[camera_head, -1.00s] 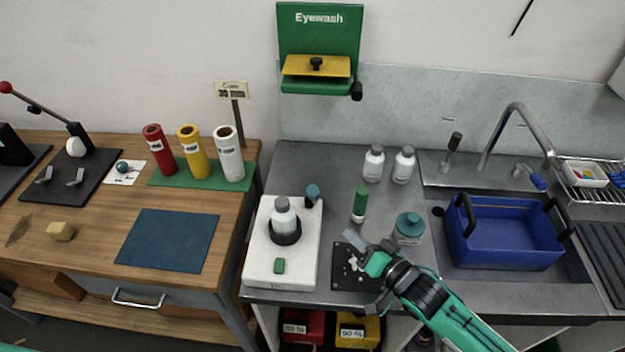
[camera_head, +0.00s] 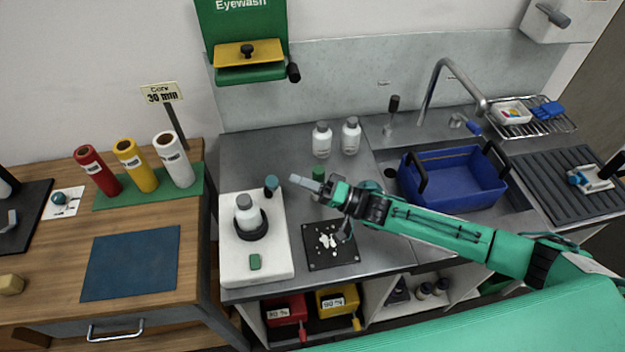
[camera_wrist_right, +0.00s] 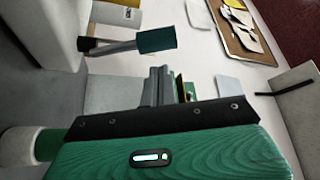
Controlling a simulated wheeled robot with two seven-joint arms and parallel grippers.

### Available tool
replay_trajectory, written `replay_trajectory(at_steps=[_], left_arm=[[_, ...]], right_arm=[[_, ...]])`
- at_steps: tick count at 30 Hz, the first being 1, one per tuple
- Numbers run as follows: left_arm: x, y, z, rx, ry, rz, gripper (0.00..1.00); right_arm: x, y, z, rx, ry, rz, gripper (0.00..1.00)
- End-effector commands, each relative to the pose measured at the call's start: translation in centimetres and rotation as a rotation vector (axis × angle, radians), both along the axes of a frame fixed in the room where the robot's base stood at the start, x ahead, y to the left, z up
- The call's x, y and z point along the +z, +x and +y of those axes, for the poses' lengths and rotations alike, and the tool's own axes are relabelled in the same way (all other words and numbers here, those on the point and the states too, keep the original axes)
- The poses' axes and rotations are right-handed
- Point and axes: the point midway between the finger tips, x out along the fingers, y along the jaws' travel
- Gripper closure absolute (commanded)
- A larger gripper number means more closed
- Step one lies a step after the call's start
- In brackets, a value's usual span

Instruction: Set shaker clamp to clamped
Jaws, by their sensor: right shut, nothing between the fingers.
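The shaker (camera_head: 228,270) is a white box on the grey bench in the head view. A white bottle (camera_head: 246,211) with a grey cap stands in a dark ring on it. The clamp lever with a teal-blue knob (camera_head: 271,184) stands up at the shaker's back right. My right gripper (camera_head: 295,180) is shut and empty, pointing left, its tips a little right of the knob. In the right wrist view the teal knob (camera_wrist_right: 157,40) on its grey stalk lies beyond the fingers (camera_wrist_right: 157,86), with a gap visible. My left gripper is out of view.
A green-capped tube (camera_head: 318,172) stands beside my right gripper, partly hidden. A dark plate (camera_head: 316,258) with white pieces lies right of the shaker. Two white bottles (camera_head: 321,143) stand behind. A blue basin (camera_head: 455,182) sits at the sink.

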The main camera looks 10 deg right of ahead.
Motion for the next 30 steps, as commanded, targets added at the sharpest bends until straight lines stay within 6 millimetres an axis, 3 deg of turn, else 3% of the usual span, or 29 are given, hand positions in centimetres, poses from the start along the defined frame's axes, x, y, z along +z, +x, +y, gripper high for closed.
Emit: replay_trajectory(at_steps=[3, 10, 23, 30], left_arm=[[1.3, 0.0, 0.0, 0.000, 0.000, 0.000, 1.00], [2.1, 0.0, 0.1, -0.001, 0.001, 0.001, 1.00], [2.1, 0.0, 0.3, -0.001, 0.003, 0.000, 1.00], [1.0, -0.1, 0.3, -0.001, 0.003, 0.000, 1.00]], right_arm=[[0.9, 0.9, 1.8, 0.000, 0.001, -0.001, 1.00], [1.1, 1.9, 3.7, -0.001, 0.000, -0.001, 1.00], [1.0, 2.1, 4.0, -0.001, -0.002, -0.001, 1.00], [0.7, 1.7, 4.0, 0.000, 0.000, -0.042, 1.00]])
